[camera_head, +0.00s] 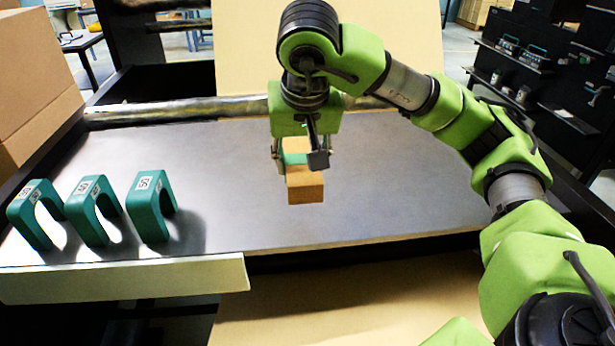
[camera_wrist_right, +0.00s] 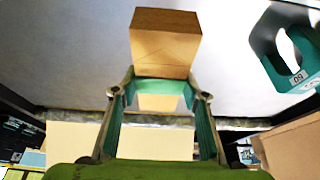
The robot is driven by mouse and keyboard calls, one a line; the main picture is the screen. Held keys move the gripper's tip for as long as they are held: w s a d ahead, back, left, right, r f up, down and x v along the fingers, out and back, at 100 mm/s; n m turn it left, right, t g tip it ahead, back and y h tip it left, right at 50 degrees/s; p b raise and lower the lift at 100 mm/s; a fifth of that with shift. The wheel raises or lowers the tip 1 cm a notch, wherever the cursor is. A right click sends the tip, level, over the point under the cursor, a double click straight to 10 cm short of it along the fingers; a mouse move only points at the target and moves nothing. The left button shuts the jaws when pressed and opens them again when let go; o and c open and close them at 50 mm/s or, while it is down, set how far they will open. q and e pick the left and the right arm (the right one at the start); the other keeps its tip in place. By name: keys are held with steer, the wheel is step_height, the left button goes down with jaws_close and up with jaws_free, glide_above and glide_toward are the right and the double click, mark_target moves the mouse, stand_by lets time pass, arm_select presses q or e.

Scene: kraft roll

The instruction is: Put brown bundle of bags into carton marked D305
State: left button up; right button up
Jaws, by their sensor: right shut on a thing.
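The brown bundle of bags (camera_head: 305,189) is a small tan block with a green band around it. My right gripper (camera_head: 298,158) is shut on it over the middle of the grey table. In the right wrist view the bundle (camera_wrist_right: 165,45) sticks out past the two fingertips (camera_wrist_right: 162,90), which clasp it at the green band. I cannot tell how far it is above the table. A large brown carton (camera_head: 35,75) stands at the left edge; no D305 mark is readable on it. My left gripper is not in view.
Three green U-shaped pieces (camera_head: 95,208) with white labels stand at the front left of the grey table (camera_head: 390,205). A metal roller (camera_head: 185,110) runs along the back, before a tall tan sheet (camera_head: 235,45). The table right of the bundle is clear. Dark shelves (camera_head: 550,65) stand behind right.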

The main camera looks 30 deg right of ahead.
mark_target(300, 151)
steer(key=w+d+f, duration=0.2)
steer(key=w, duration=0.1)
steer(key=w+d+f+p, duration=0.1)
steer(key=w+d+f, duration=0.1)
steer(key=w+f, duration=0.1)
steer(key=w+d+f+p, duration=0.1)
steer(key=w+d+f, duration=0.1)
steer(key=w+f, duration=0.1)
steer(key=shift+w+f, duration=0.2)
steer(key=shift+w, duration=0.6)
steer(key=shift+w+d+f, duration=0.1)
steer(key=shift+w+f, duration=0.1)
steer(key=shift+f, duration=0.05)
steer(key=x, duration=0.1)
steer(key=p+x, duration=0.1)
steer(key=x, duration=0.1)
steer(key=shift+s, duration=0.25)
steer(key=shift+f, duration=0.55)
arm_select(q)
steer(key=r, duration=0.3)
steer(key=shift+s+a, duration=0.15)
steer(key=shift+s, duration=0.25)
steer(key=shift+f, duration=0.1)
